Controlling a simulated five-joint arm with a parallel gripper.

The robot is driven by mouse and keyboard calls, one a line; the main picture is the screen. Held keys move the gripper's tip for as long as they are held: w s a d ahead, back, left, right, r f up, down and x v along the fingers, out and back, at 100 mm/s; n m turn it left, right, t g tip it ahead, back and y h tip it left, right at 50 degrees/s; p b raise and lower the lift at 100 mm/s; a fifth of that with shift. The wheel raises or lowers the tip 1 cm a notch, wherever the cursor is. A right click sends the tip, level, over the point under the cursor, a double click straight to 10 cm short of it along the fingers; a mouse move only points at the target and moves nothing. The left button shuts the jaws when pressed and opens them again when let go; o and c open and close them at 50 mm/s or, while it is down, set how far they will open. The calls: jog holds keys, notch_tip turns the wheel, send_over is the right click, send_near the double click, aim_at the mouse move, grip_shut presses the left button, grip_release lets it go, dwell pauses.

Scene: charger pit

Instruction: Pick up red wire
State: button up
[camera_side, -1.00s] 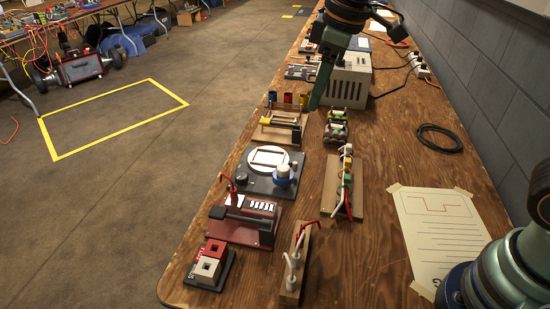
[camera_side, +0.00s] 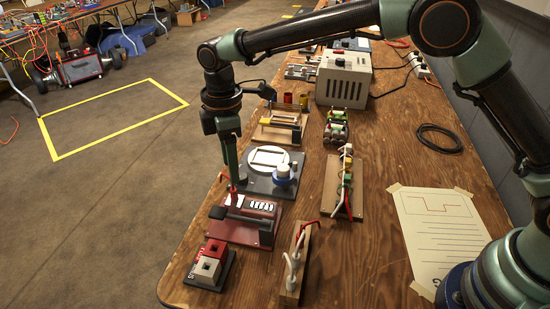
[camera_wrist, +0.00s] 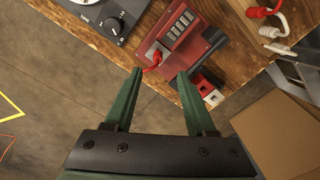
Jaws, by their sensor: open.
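A red wire (camera_wrist: 153,58) stands on the left end of a red device (camera_wrist: 183,40) with a row of white panels. In the wrist view the wire is just beyond and between the tips of my gripper (camera_wrist: 160,73), whose green fingers are apart and empty. In the side view my gripper (camera_side: 232,183) points down at that end of the red device (camera_side: 245,218) and partly hides the wire. A second red wire (camera_side: 301,232) is on a wooden block (camera_side: 290,280) beside a white wire (camera_side: 291,262); both also show at the top of the wrist view.
A dark unit with a white disc (camera_side: 265,158) sits just behind the red device. Red and white sockets (camera_side: 208,267) are in front. A terminal strip (camera_side: 345,180) stands to the right. The table's left edge drops to the floor close by.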

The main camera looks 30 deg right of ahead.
aim_at(233, 190)
jog(key=f, duration=0.8)
jog(key=shift+w+f, duration=0.2)
jog(key=shift+f, duration=0.05)
grip_shut()
